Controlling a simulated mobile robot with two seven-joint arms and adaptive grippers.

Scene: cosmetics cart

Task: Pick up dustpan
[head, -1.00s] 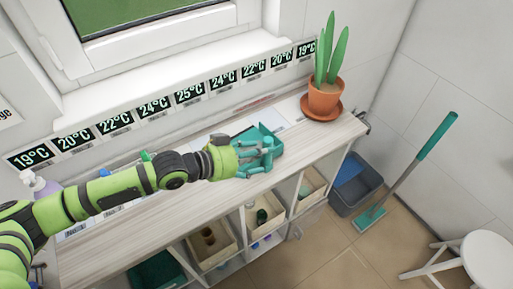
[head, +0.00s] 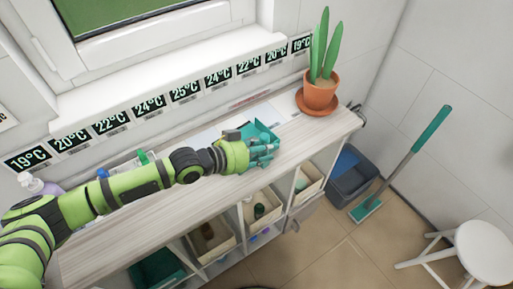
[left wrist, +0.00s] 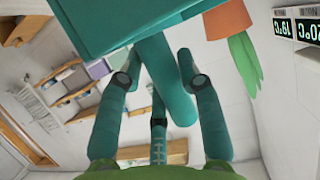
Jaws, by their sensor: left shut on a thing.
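The teal dustpan (head: 263,130) is above the back half of the wooden cart top, left of the potted plant. My left gripper (head: 264,154) is shut on its handle. In the left wrist view the dustpan's pan (left wrist: 120,22) fills the top, and its handle (left wrist: 166,85) runs down between the fingers of my left gripper (left wrist: 158,80). I cannot tell how far the dustpan is above the cart top. My right gripper is not in view.
A potted plant (head: 320,92) on a saucer stands at the cart top's (head: 120,222) right end. A window sill and a row of temperature labels run behind. Bottles (head: 38,184) stand at the left. A mop (head: 408,160), grey bin (head: 352,184) and white stool (head: 482,250) are at the right.

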